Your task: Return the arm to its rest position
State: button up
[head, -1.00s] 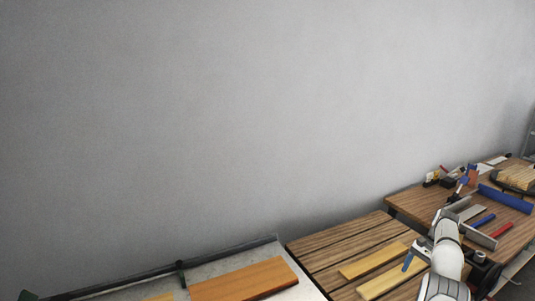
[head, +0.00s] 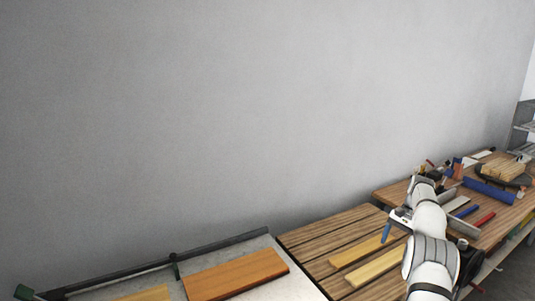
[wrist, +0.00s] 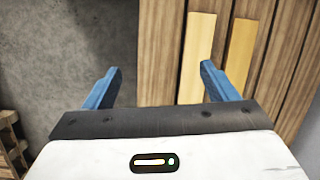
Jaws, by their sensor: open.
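My gripper (wrist: 160,82) shows in the wrist view with its two blue fingers spread wide and nothing between them. In the head view my white arm rises at the lower right, and a blue finger of the gripper (head: 386,232) hangs over the slatted wooden table. The gripper is above the table's left part, close to two pale wooden strips, and appears apart from them. The other finger is hidden in the head view.
Two pale strips (head: 375,268) lie on the slatted table (head: 325,234). An orange-brown board (head: 236,274) lies on the grey conveyor surface (head: 215,253) at left. A farther table holds a blue bar (head: 489,191), a red bar (head: 484,219) and a stack of strips (head: 503,168).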

jog(key=s+a+r+n+t+h+b, duration=0.1)
jog(key=s+a+r+n, duration=0.3)
jog(key=a+r, duration=0.75)
jog(key=s+a+r+n+t+h, duration=0.1)
jog(key=s+a+r, duration=0.55)
jog(key=s, duration=0.35)
jog(key=s+a+f+n+t+b, duration=0.1)
jog(key=s+a+f, duration=0.1)
jog(key=s, duration=0.6)
jog(key=s+a+f+n+t, duration=0.1)
jog(key=s+a+f+n, duration=0.1)
jog(key=s+a, duration=0.3)
jog(key=s+a+f+n+t+b, duration=0.1)
jog(key=s+a+f+n, duration=0.1)
jog(key=s, duration=1.1)
jog(key=shift+s+a+f+h+b, duration=0.2)
jog(key=shift+a+f+h+b, duration=0.15)
jog(key=shift+a, duration=0.5)
jog(key=shift+s+a+f+n, duration=0.15)
jog(key=shift+s+f+n, duration=0.05)
jog(key=shift+s+n, duration=0.1)
jog(key=shift+c, duration=0.2)
